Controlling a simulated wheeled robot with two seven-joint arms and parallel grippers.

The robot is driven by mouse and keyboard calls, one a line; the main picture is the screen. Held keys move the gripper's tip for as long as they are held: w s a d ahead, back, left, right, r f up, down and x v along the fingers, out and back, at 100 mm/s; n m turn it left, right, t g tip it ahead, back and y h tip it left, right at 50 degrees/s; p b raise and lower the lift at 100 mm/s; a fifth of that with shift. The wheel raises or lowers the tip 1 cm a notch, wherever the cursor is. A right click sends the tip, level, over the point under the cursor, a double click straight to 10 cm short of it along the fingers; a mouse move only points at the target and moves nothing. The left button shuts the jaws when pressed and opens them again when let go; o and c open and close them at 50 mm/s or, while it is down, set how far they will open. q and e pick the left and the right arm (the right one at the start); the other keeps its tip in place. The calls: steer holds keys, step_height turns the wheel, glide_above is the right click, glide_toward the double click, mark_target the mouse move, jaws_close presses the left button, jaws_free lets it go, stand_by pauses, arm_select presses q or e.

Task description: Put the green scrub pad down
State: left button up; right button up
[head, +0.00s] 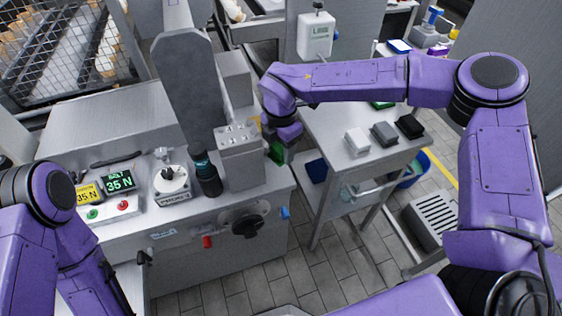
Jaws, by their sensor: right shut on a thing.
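The green scrub pad (276,152) shows as a small green patch at my right gripper (284,151). My right gripper is shut on it, pointing down between the grey machine's right end and the small side table (318,132). Much of the pad is hidden by the gripper and the machine's block. Whether the pad touches any surface cannot be told. My left arm shows at the left, but its gripper is out of view.
White (357,142), grey (384,134) and black (409,126) blocks stand in a row on the side table. Another green item (382,105) lies behind my right arm. The machine has a tall grey block (240,160) and a dark bottle (206,173). The table's near-left top is clear.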

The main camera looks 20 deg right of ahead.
mark_target(281, 172)
step_height(281, 172, down, 3)
step_height(281, 172, down, 4)
steer(key=shift+r+p, duration=0.2)
steer(key=shift+p, duration=0.4)
steer(key=shift+f, duration=0.45)
steer(key=o, duration=1)
